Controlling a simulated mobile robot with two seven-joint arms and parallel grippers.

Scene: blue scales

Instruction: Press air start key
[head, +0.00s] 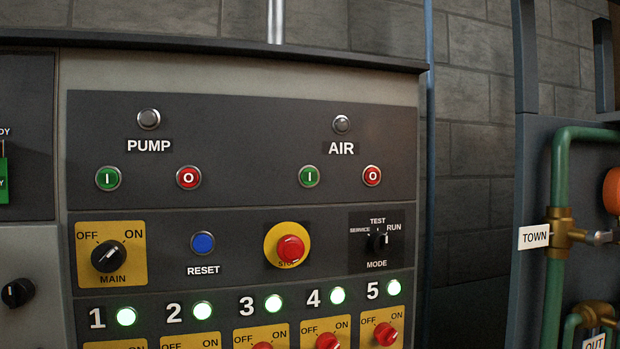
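The air start key is a green round button (309,176) marked "I", under the "AIR" label on the upper dark panel in the head view. A red round button (372,176) marked "O" sits just right of it. A grey lamp (341,124), which looks unlit, is above the "AIR" label. Neither of my grippers shows in this view, and nothing covers the air buttons.
The "PUMP" group has its own green button (108,178) and red button (188,177). Below are the main switch (109,256), blue reset button (203,243), red stop button (290,249) and mode knob (377,242). Green pipes (560,200) stand at the right.

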